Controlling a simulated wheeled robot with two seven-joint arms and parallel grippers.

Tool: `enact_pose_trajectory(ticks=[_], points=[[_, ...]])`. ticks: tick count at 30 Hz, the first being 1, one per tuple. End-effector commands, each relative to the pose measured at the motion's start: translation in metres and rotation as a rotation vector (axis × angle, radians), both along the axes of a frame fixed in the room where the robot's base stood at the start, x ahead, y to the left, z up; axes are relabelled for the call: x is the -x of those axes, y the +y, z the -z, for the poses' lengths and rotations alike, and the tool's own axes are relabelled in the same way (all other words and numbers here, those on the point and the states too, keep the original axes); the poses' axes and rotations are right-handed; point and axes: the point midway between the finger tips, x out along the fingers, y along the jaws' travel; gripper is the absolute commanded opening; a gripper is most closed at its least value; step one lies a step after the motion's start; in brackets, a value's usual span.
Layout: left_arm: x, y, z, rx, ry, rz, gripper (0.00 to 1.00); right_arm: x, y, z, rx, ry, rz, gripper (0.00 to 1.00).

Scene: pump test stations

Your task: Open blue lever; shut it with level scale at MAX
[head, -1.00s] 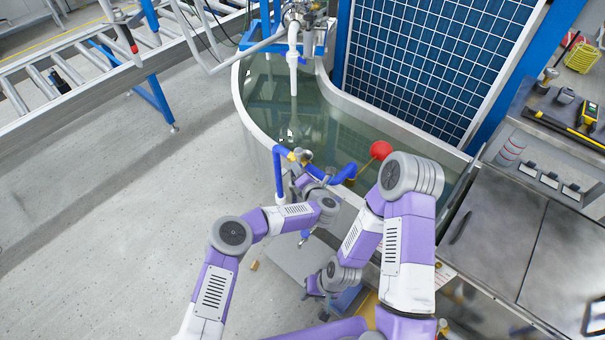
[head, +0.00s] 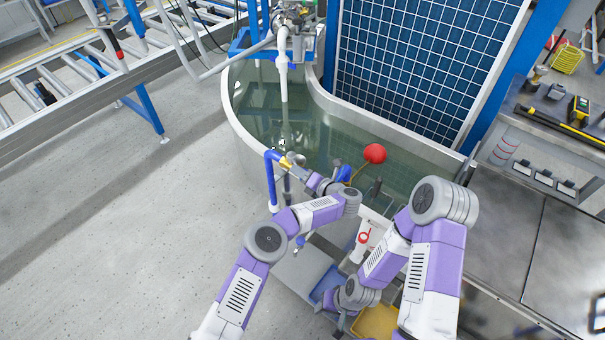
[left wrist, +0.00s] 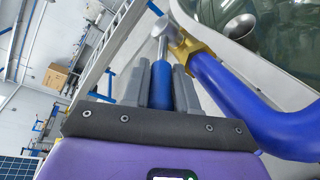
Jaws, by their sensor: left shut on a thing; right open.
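My left gripper (left wrist: 161,72) is shut on the blue lever (left wrist: 161,95), which lies between its two grey fingers. The lever joins a brass valve (left wrist: 188,46) on a thick blue pipe (left wrist: 235,95). In the head view the left gripper (head: 297,172) is at the brass valve at the tank's near rim, and hides most of the lever. My right gripper (head: 326,302) is open and low, in front of the tank, apart from the valve. A white part with a red ring (head: 364,237) shows at the tank's front. I cannot read a level scale or a MAX mark.
The curved tank (head: 232,95) holds greenish water. A red ball (head: 375,153) on a rod is above it. A white pipe (head: 283,75) hangs over the water. A grey bench (head: 500,230) is at right, a roller conveyor (head: 75,90) at left. The floor at left is clear.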

Motion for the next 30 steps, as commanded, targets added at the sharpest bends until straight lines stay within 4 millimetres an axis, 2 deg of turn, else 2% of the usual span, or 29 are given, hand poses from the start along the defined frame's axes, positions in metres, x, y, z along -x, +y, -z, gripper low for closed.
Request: enact_pose_trajectory(ticks=[3, 4, 8, 19, 30], points=[[0.000, 0.000, 0.000, 0.000, 0.000, 0.000, 0.00, 0.000, 0.000, 0.000, 0.000, 0.000, 0.000, 0.40], [0.000, 0.000, 0.000, 0.000, 0.000, 0.000, 0.29, 0.000, 0.000, 0.000, 0.000, 0.000, 0.000, 0.40], [0.000, 0.000, 0.000, 0.000, 0.000, 0.000, 0.48, 0.000, 0.000, 0.000, 0.000, 0.000, 0.000, 0.40], [0.004, -0.005, -0.002, 0.000, 0.000, 0.004, 0.48, 0.000, 0.000, -0.003, 0.000, 0.000, 0.000, 0.40], [0.048, -0.039, -0.015, -0.001, 0.001, 0.004, 0.48, 0.000, 0.000, -0.021, 0.000, 0.000, 0.000, 0.40]])
